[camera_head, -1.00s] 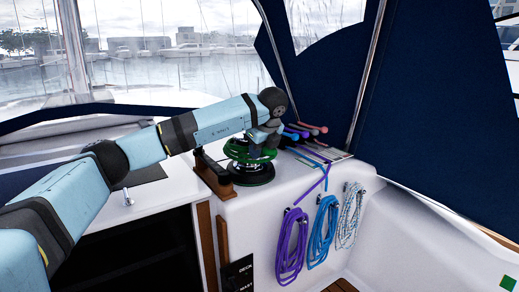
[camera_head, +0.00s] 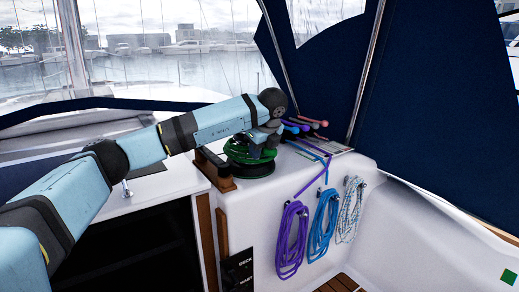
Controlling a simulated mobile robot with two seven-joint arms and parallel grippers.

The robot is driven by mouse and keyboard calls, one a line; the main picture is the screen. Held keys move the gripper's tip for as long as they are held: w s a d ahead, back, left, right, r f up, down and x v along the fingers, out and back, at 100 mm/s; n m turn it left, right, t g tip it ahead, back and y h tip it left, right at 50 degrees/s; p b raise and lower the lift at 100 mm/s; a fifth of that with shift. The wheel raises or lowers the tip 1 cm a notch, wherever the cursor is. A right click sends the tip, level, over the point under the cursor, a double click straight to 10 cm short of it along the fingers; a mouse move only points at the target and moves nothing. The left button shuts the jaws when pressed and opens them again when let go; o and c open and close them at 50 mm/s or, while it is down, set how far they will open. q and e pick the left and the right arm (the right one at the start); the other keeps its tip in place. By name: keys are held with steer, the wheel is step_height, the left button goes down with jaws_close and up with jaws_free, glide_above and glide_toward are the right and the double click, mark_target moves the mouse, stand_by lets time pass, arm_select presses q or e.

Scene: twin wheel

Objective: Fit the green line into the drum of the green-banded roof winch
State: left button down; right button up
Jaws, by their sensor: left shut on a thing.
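The green-banded winch (camera_head: 253,167) stands on the white cabin roof edge, beside a wooden block. My left arm reaches in from the left, and my left gripper (camera_head: 258,149) is right over the winch top, pointing down. It is shut on the green line, whose green (camera_head: 240,152) shows around the winch just under the fingers. The arm's wrist and the gripper hide much of the drum, so I cannot tell how the line lies in it. My right gripper is not in view.
Several clutch levers with coloured handles (camera_head: 312,123) stand just right of the winch. Purple (camera_head: 292,238), blue (camera_head: 322,228) and white (camera_head: 350,210) rope coils hang on the white wall below. A dark open companionway (camera_head: 150,245) lies below left. Blue canvas (camera_head: 440,110) closes the right side.

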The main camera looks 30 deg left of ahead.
arm_select(q)
steer(key=shift+f+b, duration=0.45)
steer(key=shift+f, duration=0.35)
steer(key=c, duration=0.8)
jaws_free()
steer(key=v, duration=1.3)
steer(key=shift+w+p, duration=0.1)
steer(key=shift+p, duration=0.25)
steer(key=shift+d+r, duration=0.15)
steer(key=shift+r, duration=0.25)
